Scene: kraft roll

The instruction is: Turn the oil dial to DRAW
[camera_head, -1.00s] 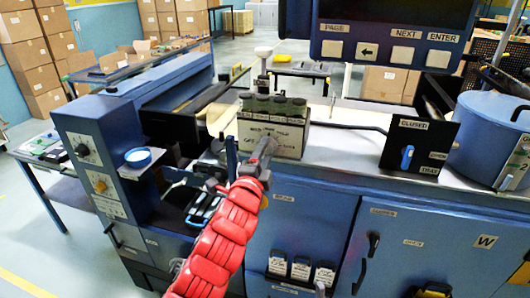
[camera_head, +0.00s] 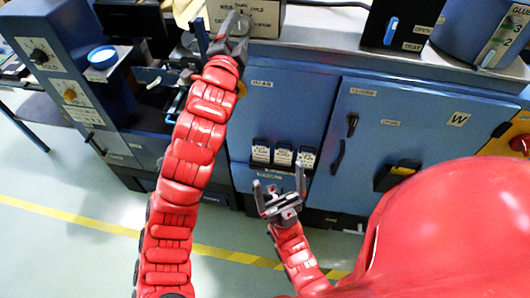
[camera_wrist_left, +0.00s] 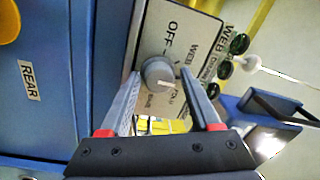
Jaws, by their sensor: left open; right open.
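A grey round dial (camera_wrist_left: 158,72) with a pale pointer line is on a white plate (camera_wrist_left: 190,28) in the left wrist view. The plate reads OFF and WEB; its other lettering is partly hidden or too blurred to read surely. My left gripper (camera_wrist_left: 159,82) is open, one finger on each side of the dial, with no clear contact. In the head view my left gripper (camera_head: 224,38) is at the pale labelled box (camera_head: 262,14), and I cannot make out the dial there. My right gripper (camera_head: 281,190) is open and empty in front of the blue cabinet.
Several dark green round caps (camera_wrist_left: 238,44) are beside the plate. A blue panel with a REAR label (camera_wrist_left: 29,81) is at the left. The blue cabinet (camera_head: 380,110) has black handles. The floor (camera_head: 70,180) is clear.

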